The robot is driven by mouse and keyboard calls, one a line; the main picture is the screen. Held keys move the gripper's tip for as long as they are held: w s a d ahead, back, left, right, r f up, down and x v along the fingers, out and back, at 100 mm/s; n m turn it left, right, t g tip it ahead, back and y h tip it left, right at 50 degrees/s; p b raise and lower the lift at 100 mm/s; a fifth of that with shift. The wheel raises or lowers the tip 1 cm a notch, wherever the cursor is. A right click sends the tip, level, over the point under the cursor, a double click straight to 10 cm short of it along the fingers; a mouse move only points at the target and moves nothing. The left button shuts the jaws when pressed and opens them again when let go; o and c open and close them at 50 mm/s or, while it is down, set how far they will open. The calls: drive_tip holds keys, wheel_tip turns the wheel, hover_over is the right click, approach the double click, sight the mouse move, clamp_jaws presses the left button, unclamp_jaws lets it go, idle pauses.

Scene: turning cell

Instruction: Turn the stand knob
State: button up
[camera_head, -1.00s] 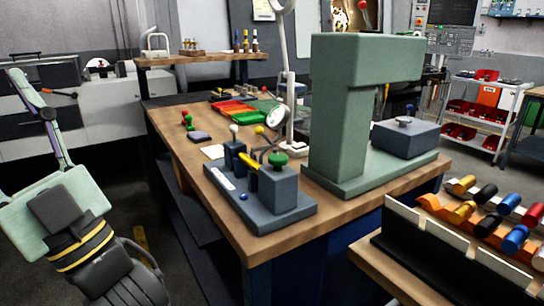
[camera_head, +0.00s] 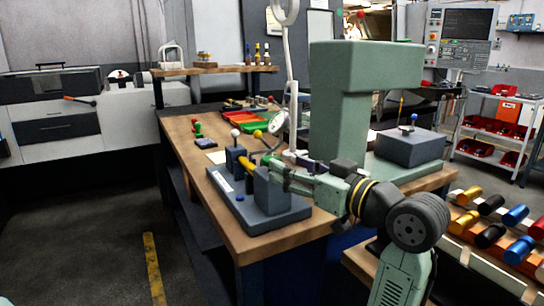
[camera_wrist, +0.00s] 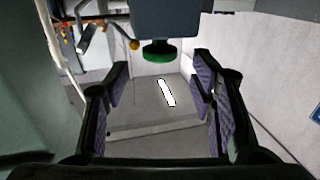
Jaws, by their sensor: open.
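The grey stand (camera_head: 268,226) sits on the near end of the wooden bench, with an upright block (camera_head: 270,192). In the wrist view a green knob (camera_wrist: 160,51) shows under the edge of a dark block (camera_wrist: 172,20), with the picture turned over. My gripper (camera_wrist: 158,88) is open there, its two padded fingers apart to left and right. The knob lies beyond the fingertips, roughly in line with the gap. The space between the fingers is empty, and no contact shows.
A tall green-grey column (camera_head: 338,100) stands just behind my arm, with a dark block (camera_head: 408,148) to its right. Coloured cylinders (camera_head: 490,205) lie in a rack at right.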

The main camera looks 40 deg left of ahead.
drive_tip(key=a, duration=0.4)
drive_tip(key=w+a+p, duration=0.1)
drive_tip(key=a, duration=0.1)
drive_tip(key=shift+a, duration=0.15)
drive_tip(key=c, duration=1.1)
